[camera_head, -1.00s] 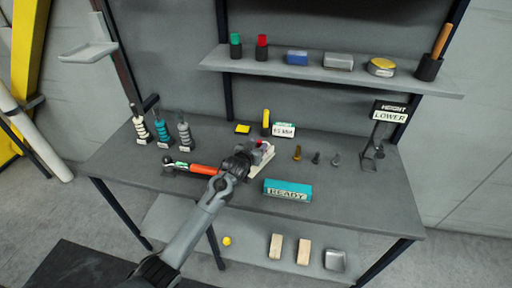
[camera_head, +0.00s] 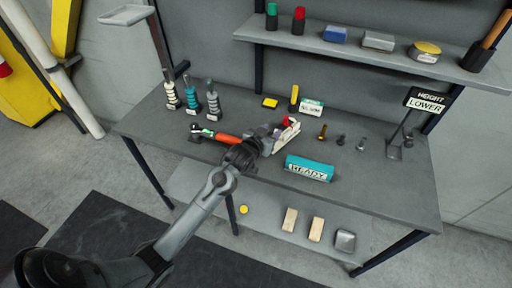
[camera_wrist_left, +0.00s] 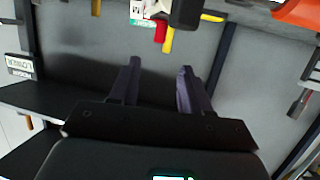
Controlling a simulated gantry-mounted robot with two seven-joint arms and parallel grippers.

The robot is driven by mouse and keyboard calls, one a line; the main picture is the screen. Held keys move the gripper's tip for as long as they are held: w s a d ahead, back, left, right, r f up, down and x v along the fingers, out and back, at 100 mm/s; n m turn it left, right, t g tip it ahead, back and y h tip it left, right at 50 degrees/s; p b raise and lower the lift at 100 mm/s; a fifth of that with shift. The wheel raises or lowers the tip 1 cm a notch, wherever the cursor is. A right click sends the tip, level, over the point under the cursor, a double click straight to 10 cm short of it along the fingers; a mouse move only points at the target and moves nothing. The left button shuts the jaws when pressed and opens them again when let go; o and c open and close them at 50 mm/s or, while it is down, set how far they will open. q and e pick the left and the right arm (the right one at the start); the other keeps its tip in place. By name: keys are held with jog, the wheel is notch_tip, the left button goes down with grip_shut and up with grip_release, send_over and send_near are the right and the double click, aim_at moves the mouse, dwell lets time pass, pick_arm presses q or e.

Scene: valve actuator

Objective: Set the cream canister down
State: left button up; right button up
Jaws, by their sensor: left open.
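A cream ribbed canister (camera_head: 172,97) with a grey stem stands upright at the left rear of the bench (camera_head: 380,190), first in a row. A teal one (camera_head: 213,105) stands further right in that row. My left gripper (camera_head: 273,138) is above the middle of the bench, well right of the cream canister and apart from it. In the left wrist view its two fingers (camera_wrist_left: 160,85) are apart with only grey surface between them. A cream block with a red part (camera_head: 287,137) is beside the gripper, partly hidden by it. My right gripper is not in view.
An orange-handled tool (camera_head: 225,138) lies left of my gripper. A teal READY box (camera_head: 309,168) lies in front of it to the right. Small fittings (camera_head: 340,140) and a LOWER sign (camera_head: 426,105) stand on the right. A loaded shelf (camera_head: 380,55) overhangs the rear.

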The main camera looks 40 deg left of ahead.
pick_arm(q)
jog(key=s+d+f+m+g+h, duration=0.1)
jog(key=s+d+f+g, duration=0.2)
jog(key=s, duration=0.6)
jog(key=s+d+f+m+g+h, duration=0.1)
jog(key=s+d+f, duration=0.4)
jog(key=s, duration=0.5)
jog(key=s+d+f+m+g, duration=0.1)
jog(key=s+d+f+g, duration=0.3)
jog(key=s+d, duration=0.3)
jog(key=shift+s+f+m+g+h, duration=0.2)
jog(key=shift+s+m+g+h, duration=0.15)
jog(key=shift+s, duration=0.9)
jog(key=o, duration=0.5)
jog(key=shift+m+g+h, duration=0.25)
jog(key=shift+m+g, duration=0.2)
jog(key=shift+g, duration=0.5)
jog(key=s, duration=0.2)
jog(key=s+d, duration=0.1)
jog(key=s, duration=0.1)
jog(key=s+d, duration=0.1)
jog(key=s, duration=0.1)
jog(key=shift+s+r, duration=0.2)
jog(key=shift+s, duration=0.2)
jog(key=o, duration=0.3)
jog(key=shift+s, duration=0.15)
jog(key=shift+o, duration=0.3)
